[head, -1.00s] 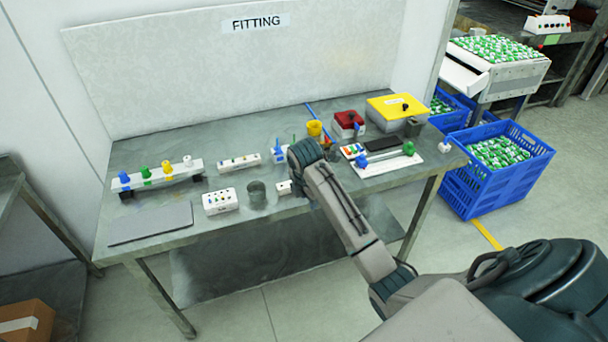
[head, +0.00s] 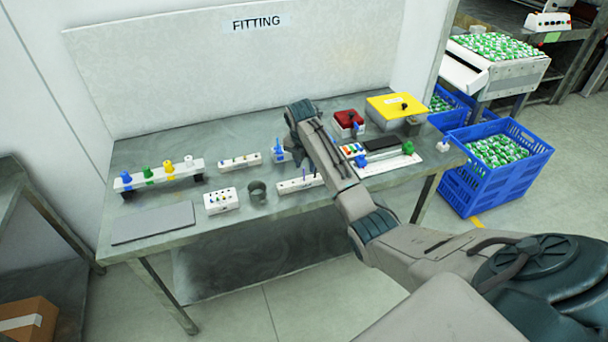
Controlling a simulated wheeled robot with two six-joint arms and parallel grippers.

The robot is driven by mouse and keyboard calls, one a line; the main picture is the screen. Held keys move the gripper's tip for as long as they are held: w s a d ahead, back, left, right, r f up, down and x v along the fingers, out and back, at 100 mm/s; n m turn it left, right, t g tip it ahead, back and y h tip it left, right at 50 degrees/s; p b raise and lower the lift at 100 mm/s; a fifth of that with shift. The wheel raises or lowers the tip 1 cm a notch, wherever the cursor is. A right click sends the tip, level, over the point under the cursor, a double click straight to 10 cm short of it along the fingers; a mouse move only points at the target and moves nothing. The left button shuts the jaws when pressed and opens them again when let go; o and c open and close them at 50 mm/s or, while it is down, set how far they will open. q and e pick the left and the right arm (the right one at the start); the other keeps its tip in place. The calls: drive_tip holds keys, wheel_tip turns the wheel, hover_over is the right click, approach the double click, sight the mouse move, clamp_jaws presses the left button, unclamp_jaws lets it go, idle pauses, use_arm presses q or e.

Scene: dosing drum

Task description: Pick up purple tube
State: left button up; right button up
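I cannot make out a purple tube for certain. A white rack (head: 291,187) near the table's front edge, left of my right forearm, holds small dark or coloured tubes too small to tell apart. Another white rack (head: 240,162) behind it and a white block (head: 221,201) to the left also hold small coloured pieces. My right gripper (head: 292,145) is above the back middle of the table, beyond the front rack. My wrist and arm hide most of its fingers, so its opening and any contents do not show. My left gripper is not in view.
A grey cup (head: 257,192) stands between the block and the front rack. A rack with coloured stoppers (head: 160,179) and a grey mat (head: 153,223) are at left. A red box (head: 348,118) and yellow-lidded box (head: 398,106) stand back right. Blue crates (head: 496,190) are beyond.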

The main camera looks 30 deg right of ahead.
sight(304, 170)
drive_tip(key=f, duration=0.1)
drive_tip(key=f+p, duration=0.1)
drive_tip(key=f, duration=0.1)
drive_tip(key=shift+w+a+f+p, duration=0.1)
drive_tip(key=shift+w+f+p, duration=0.15)
drive_tip(key=shift+p, duration=0.05)
drive_tip(key=shift+f, duration=0.55)
clamp_jaws()
